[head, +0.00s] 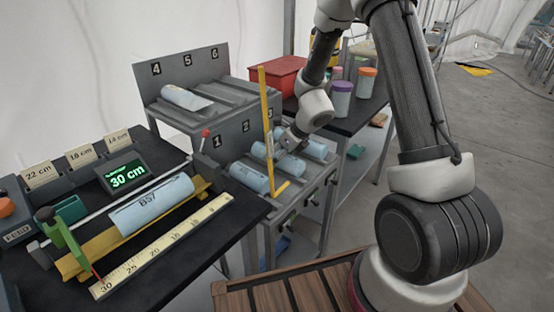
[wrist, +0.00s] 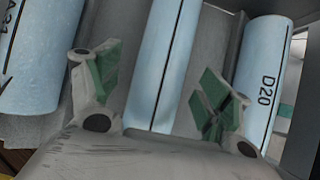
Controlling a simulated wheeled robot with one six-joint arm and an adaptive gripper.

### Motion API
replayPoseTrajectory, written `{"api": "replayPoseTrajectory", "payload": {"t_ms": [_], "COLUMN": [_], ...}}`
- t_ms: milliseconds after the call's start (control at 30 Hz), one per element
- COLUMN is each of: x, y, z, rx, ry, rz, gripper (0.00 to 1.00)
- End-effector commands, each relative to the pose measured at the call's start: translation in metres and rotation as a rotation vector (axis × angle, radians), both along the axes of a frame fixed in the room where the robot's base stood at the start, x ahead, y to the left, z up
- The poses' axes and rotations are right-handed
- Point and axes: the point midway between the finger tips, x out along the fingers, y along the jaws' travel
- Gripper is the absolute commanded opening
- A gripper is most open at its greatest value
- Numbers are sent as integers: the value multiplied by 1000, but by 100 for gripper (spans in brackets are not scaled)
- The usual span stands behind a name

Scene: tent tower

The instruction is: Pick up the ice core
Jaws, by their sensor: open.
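Several pale blue cylindrical ice cores are in view. My gripper (wrist: 158,86) is open, its green-padded fingers apart over a middle ice core (wrist: 168,55) in the wrist view. Whether the fingers touch it I cannot tell. A core marked D20 (wrist: 262,75) lies to the right and another partly lettered core (wrist: 40,50) to the left. In the head view my gripper (head: 284,146) is low over the lower rack (head: 236,218), partly hiding its cores. One core (head: 249,177) lies at that rack's left. Another core (head: 186,98) lies on the upper shelf.
A core marked B57 (head: 150,206) rests in a yellow measuring trough beside a ruler (head: 165,243); the display (head: 122,177) reads 30 cm. A yellow upright bar (head: 267,120) stands at the lower rack, close to my gripper. Lidded jars (head: 341,98) and a red box (head: 277,77) stand behind.

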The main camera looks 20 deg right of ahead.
Motion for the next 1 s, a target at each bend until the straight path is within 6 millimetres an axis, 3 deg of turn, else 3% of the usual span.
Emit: {"api": "replayPoseTrajectory", "payload": {"t_ms": [300, 700, 1000], "x": [4, 4, 5], "y": [3, 3, 3], "z": [-8, -7, -4], "rx": [0, -1, -1], "ry": [0, -2, -3], "rz": [1, 1, 2], "gripper": [78, 11, 11]}}
